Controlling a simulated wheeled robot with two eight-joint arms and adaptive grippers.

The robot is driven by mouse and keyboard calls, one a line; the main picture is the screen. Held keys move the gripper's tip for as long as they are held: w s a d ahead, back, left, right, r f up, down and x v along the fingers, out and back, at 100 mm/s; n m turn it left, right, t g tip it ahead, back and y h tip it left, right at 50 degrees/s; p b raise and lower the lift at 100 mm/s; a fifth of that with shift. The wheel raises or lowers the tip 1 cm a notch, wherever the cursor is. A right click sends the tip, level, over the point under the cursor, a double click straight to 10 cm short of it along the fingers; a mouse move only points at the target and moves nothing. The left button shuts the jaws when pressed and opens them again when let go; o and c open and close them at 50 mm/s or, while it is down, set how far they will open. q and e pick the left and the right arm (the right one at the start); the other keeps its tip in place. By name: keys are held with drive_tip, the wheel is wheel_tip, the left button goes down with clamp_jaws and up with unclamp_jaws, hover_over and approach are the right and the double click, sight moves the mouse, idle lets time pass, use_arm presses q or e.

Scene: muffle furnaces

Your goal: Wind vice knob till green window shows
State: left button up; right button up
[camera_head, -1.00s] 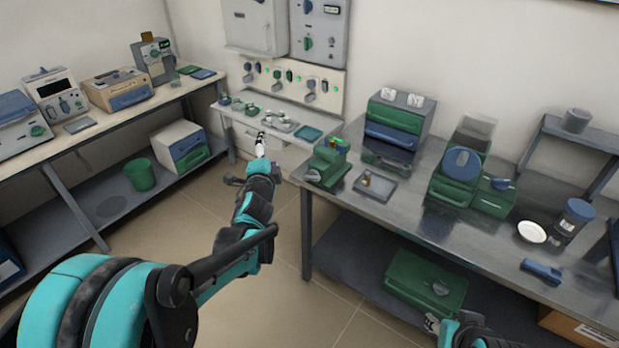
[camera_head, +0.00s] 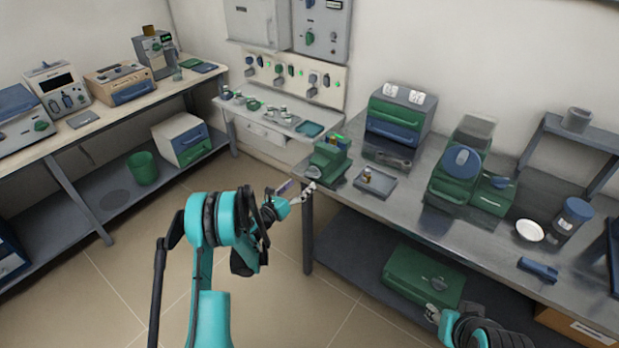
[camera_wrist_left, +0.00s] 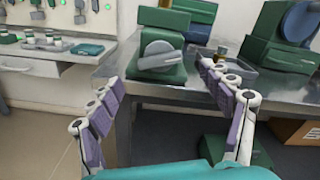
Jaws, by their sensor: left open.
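The green vice (camera_head: 328,160) stands at the near left corner of the metal bench. Its grey knob (camera_wrist_left: 160,55) faces me in the left wrist view, its bar slightly tilted. My left gripper (camera_head: 310,190) is open and empty, just in front of the bench corner and below the vice. In the left wrist view its spread fingers (camera_wrist_left: 158,76) frame the space before and below the knob, without visible contact. A green window cannot be made out on the vice front. My right gripper (camera_head: 432,312) is low at the right, and its fingers are too small to read.
A tray with a small jar (camera_head: 374,182) lies right of the vice. A green and blue drawer unit (camera_head: 396,122) stands behind. The bench edge (camera_wrist_left: 150,92) runs under the knob. A green box (camera_head: 422,275) sits on the lower shelf. The floor to the left is clear.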

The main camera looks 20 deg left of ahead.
sight(311, 176)
use_arm(q)
drive_tip(key=b+x, duration=0.1)
drive_tip(key=x, duration=0.5)
drive_tip(key=c, duration=1.2)
drive_tip(key=shift+o, duration=0.2)
